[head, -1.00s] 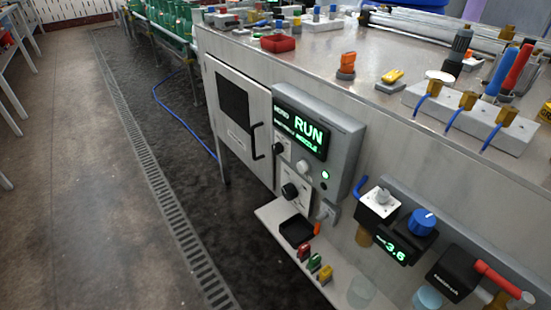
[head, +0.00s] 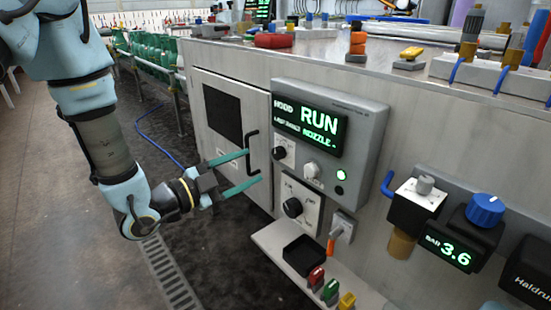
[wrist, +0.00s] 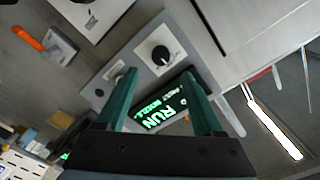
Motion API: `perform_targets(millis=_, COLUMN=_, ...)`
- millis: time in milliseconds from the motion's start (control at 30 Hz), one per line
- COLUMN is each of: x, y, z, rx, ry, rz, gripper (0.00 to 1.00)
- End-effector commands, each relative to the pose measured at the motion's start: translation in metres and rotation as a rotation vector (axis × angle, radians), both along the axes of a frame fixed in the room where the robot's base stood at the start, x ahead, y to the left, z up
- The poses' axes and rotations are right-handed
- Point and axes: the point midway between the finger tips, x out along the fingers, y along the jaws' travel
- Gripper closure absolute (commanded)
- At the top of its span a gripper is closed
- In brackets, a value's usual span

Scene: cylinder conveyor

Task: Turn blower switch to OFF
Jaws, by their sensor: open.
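A grey control box (head: 365,120) has a lit green display (head: 310,125) reading RUN and NOZZLE. Below the display are a black knob (head: 279,153) on a white plate and a pale knob (head: 311,170). A second black knob (head: 293,207) sits on a white plate under the box. Which knob is the blower switch cannot be read. My gripper (head: 254,167) is open and empty, left of the upper black knob, in front of the cabinet door. In the wrist view its fingertips (wrist: 159,73) frame the display (wrist: 160,110), with a black knob (wrist: 160,55) beyond, apart from them.
A door handle (head: 252,152) stands close to my fingertips. A shelf (head: 268,240) with a black tray (head: 303,255) and small coloured parts juts out below. An orange-handled switch (head: 332,240) and a blue-knobbed gauge (head: 485,209) are to the right. Open floor lies left.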

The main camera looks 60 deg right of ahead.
Motion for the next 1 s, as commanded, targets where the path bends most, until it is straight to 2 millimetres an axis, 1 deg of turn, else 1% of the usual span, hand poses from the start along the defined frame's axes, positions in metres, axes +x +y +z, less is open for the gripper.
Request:
perform_targets(millis=33, x=-0.005, y=-0.009, z=0.001, rx=-0.002, ry=-0.001, rz=-0.004, gripper=0.31)
perform_targets(millis=200, x=-0.014, y=-0.04, z=0.001, rx=-0.001, ry=-0.001, rz=-0.002, gripper=0.31)
perform_targets(millis=300, x=-0.018, y=-0.056, z=0.001, rx=0.0, ry=0.001, rz=-0.001, gripper=0.31)
perform_targets(millis=433, x=-0.023, y=-0.072, z=0.001, rx=0.0, ry=0.001, rz=0.001, gripper=0.31)
perform_targets(millis=600, x=-0.025, y=-0.081, z=0.0, rx=0.002, ry=0.001, rz=0.001, gripper=0.31)
perform_targets(millis=867, x=-0.026, y=-0.082, z=0.0, rx=0.003, ry=0.001, rz=0.002, gripper=0.31)
perform_targets(millis=1000, x=-0.025, y=-0.082, z=0.0, rx=0.002, ry=0.001, rz=0.003, gripper=0.46)
